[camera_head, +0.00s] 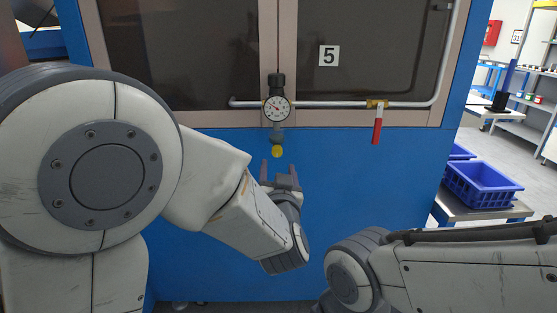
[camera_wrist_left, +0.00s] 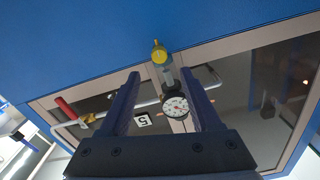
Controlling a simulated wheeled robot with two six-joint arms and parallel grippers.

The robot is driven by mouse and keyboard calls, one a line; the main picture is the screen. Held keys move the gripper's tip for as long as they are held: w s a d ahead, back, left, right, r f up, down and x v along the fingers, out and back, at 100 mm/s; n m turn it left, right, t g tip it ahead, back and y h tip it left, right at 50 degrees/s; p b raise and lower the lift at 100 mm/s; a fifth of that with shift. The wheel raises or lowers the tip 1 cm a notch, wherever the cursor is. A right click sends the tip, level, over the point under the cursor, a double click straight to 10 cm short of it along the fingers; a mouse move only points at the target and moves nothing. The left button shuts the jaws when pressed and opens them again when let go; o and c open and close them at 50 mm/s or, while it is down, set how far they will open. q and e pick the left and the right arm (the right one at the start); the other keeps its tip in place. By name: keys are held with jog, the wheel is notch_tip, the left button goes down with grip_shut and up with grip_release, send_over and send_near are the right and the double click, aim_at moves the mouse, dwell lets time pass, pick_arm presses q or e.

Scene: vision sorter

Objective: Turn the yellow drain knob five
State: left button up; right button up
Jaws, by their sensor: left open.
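The yellow drain knob (camera_head: 277,151) sits at the bottom of a grey fitting below a round pressure gauge (camera_head: 277,108) on the blue machine. In the left wrist view the yellow knob (camera_wrist_left: 159,52) shows ahead of and between the fingers, with the gauge (camera_wrist_left: 176,106) behind it. My left gripper (camera_head: 279,167) is open and empty, just below the knob, apart from it as far as I can tell. It also shows in the left wrist view (camera_wrist_left: 163,82) with both fingers spread. My right gripper is not visible; only part of the right arm shows at the lower right.
A grey pipe (camera_head: 330,104) runs across the machine to a valve with a red and white handle (camera_head: 377,128). A label "5" (camera_head: 329,56) is on the dark window. Blue crates (camera_head: 481,185) stand on a table at the right. The blue panel below the knob is clear.

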aim_at(277, 153)
pick_arm(q)
jog(key=w, duration=0.7)
jog(key=shift+w+a+b, duration=0.3)
jog(key=shift+a, duration=0.05)
grip_shut()
